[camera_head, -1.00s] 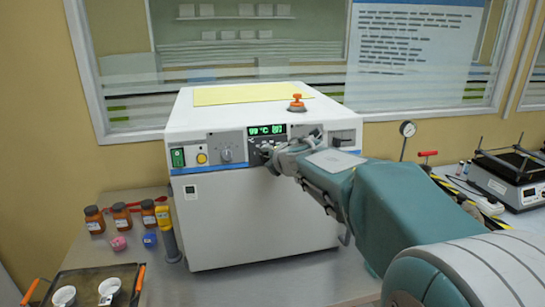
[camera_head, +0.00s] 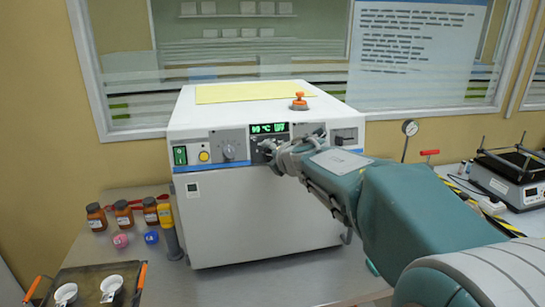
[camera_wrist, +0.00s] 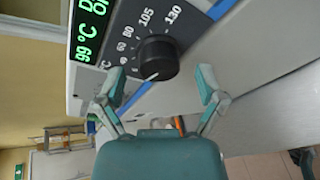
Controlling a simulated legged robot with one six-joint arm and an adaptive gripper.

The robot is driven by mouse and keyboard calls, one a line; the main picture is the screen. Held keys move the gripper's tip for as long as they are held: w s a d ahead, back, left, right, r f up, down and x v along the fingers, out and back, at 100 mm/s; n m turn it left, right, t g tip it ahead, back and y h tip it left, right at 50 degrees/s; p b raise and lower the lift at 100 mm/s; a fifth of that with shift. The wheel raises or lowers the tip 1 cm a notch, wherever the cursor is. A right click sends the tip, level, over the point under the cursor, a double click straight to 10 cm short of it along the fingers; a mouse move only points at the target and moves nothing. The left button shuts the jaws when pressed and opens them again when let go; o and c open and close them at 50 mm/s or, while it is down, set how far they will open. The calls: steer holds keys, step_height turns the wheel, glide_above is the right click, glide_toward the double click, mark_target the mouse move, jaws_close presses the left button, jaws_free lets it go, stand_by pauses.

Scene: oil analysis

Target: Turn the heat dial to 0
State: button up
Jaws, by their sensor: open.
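The black heat dial (camera_wrist: 158,57) is in the upper middle of the wrist view, on the panel of a white oven (camera_head: 265,215). Printed numbers, 80, 105 and 130 among them, curve around its upper left side. Its white pointer mark faces down-left in that view, away from 105 and 130. A green display (camera_wrist: 88,40) beside it reads 99 °C; the end of its text is cut off. My gripper (camera_wrist: 162,88) is open, with its fingertips apart and just below the dial on either side. In the head view my gripper (camera_head: 271,149) covers most of the dial.
A grey knob (camera_head: 228,151), a green switch (camera_head: 180,155) and a yellow button (camera_head: 203,156) lie left on the panel. An orange-handled item (camera_head: 299,103) sits on the oven top. Brown bottles (camera_head: 124,213) stand left, and a hotplate (camera_head: 508,178) right.

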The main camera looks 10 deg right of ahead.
steer(key=v, duration=1)
steer(key=shift+s, duration=0.4)
steer(key=shift+a+r, duration=0.1)
steer(key=s+d+f+m+h, duration=0.1)
steer(key=s+d+m+h, duration=0.3)
steer(key=m, duration=0.5)
steer(key=s+d+f+m+h, duration=0.1)
steer(key=s+d+m+h, duration=0.15)
steer(key=s+m, duration=0.5)
steer(key=s+a+f+m+g+y, duration=0.2)
steer(key=s+a+f+m+g, duration=0.2)
steer(key=s+f+m, duration=0.1)
steer(key=s+a+f+m+g+y, duration=0.2)
steer(key=s+a+f+m+g, duration=0.2)
steer(key=s+f, duration=0.4)
steer(key=shift+s+f+m, duration=0.25)
steer(key=shift+f+m, duration=0.1)
steer(key=shift+f, duration=0.2)
